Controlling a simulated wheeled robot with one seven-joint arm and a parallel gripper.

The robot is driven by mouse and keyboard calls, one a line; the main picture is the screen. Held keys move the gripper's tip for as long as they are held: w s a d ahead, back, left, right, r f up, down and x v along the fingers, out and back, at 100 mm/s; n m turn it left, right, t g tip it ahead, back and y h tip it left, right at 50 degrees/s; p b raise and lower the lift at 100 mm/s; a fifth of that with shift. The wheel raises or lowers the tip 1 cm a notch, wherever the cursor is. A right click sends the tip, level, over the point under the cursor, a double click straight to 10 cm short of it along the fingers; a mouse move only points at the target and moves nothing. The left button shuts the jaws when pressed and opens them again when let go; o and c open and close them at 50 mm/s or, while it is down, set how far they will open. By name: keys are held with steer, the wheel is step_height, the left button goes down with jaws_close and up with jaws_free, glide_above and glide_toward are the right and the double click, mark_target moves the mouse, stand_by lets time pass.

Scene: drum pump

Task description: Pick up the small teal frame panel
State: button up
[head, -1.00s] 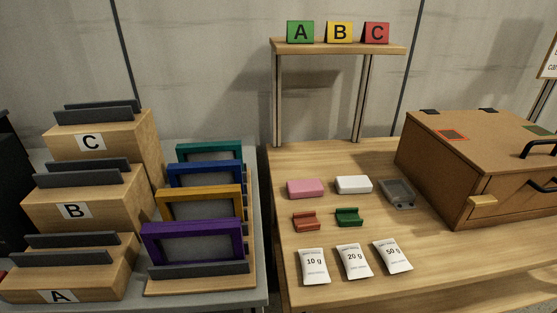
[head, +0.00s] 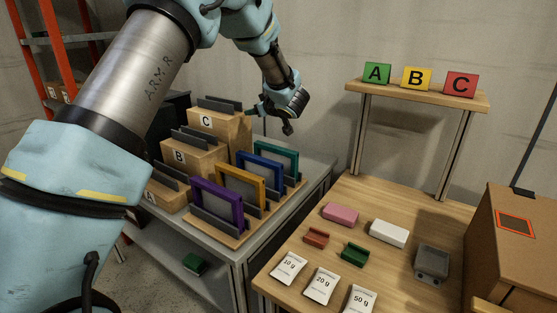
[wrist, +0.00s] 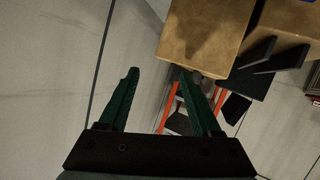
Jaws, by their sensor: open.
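The small teal frame panel (head: 291,151) stands upright at the far end of a wooden rack (head: 262,222) in the head view, behind the blue frame (head: 262,160), the yellow frame (head: 240,175) and the purple frame (head: 216,185). Part of it is hidden by the blue frame. My gripper (head: 269,120) is open and empty, above and behind the rack, to the right of the block marked C, apart from the teal frame. In the wrist view my gripper (wrist: 158,75) has its two green fingers spread with nothing between them. No frame panel shows there.
Stepped wooden blocks marked C (head: 215,128), B (head: 190,158) and A (head: 165,197) stand left of the rack. They also show close by in the wrist view (wrist: 205,35). A wooden table (head: 385,195) with small items and a sign shelf (head: 420,95) is at right.

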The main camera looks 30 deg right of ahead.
mark_target(276, 147)
steer(key=s+d+f+n+g+y+p, duration=0.1)
steer(key=s+d+f+n+y, duration=0.2)
steer(key=s, duration=0.4)
steer(key=s+d+f+g+y+p, duration=0.1)
steer(key=s+d+f+y, duration=0.3)
steer(key=s, duration=0.4)
steer(key=shift+h, duration=0.3)
steer(key=x, duration=0.2)
steer(key=f+x, duration=0.1)
steer(key=x, duration=0.2)
steer(key=shift+s+d+p, duration=0.15)
steer(key=shift+d+p, duration=0.05)
steer(key=shift+p, duration=0.15)
steer(key=p+x, duration=0.3)
steer(key=x, duration=0.1)
steer(key=shift+w, duration=0.45)
steer(key=shift+w+a+f, duration=0.2)
steer(key=shift+w+f, duration=0.05)
jaws_close()
